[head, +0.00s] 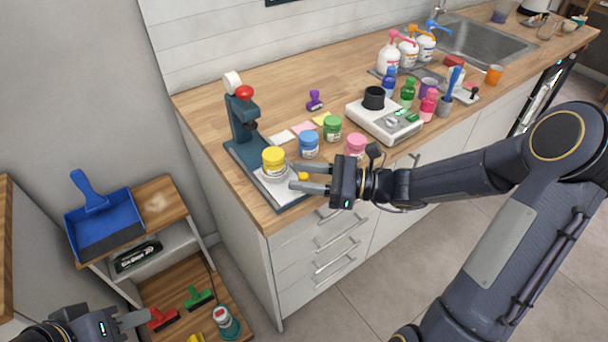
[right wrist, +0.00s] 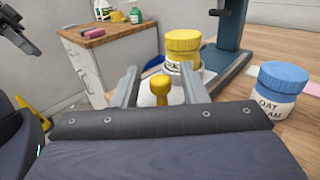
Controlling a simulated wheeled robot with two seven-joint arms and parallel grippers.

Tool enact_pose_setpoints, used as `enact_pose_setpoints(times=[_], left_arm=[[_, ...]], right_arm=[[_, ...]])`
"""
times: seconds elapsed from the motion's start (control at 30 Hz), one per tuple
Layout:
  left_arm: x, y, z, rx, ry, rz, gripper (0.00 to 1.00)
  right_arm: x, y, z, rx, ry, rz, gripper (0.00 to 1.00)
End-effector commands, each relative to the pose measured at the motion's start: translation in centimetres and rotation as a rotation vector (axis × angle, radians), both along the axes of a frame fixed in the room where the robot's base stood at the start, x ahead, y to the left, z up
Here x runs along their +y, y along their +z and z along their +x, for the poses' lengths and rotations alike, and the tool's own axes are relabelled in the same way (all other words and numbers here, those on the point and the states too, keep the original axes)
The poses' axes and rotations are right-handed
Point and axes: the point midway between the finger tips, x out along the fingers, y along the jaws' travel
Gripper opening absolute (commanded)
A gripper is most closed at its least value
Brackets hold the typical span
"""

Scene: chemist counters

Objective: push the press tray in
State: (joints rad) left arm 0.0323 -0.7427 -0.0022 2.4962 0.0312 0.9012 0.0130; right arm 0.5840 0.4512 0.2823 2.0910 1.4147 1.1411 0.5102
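The dark teal press (head: 242,118) with a red knob on top stands at the counter's left end. Its pale press tray (head: 286,191) lies on the long base, drawn out toward the counter's front edge. A yellow-lidded jar (head: 273,162) stands on the tray. The tray's yellow knob (right wrist: 160,90) faces my right gripper (head: 292,177). In the right wrist view, the gripper's two fingers stand on either side of the knob with gaps, so it is open. My left gripper (head: 136,319) is low at the left, away from the press; its finger gap is unclear.
A blue-lidded jar (head: 309,144), a green jar (head: 332,128) and a pink jar (head: 356,145) stand right of the press. A white scale (head: 384,122) is further right. A side shelf with a blue dustpan (head: 103,211) stands at the left.

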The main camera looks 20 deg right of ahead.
Motion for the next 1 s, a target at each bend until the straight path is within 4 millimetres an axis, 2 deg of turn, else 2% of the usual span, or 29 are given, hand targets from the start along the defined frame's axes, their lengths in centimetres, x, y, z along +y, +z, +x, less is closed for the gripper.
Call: enact_pose_setpoints(times=[0.3, 0.6, 0.87, 1.0], left_arm=[[0.0, 0.0, 0.0, 0.0, 0.0, 0.0, 0.36], [0.0, 0.0, 0.0, 0.0, 0.0, 0.0, 0.36], [0.0, 0.0, 0.0, 0.0, 0.0, 0.0, 0.36], [0.0, 0.2, 0.0, 0.0, 0.0, 0.0, 0.36]], right_arm=[[0.3, 0.0, 0.2, 0.0, -0.001, -0.001, 0.39], [0.3, 0.0, 0.2, 0.0, -0.001, -0.001, 0.0], [0.4, 0.0, 0.4, -0.001, 0.0, -0.002, 0.0], [1.3, 0.0, 2.7, -0.003, 0.002, 0.0, 0.0]])
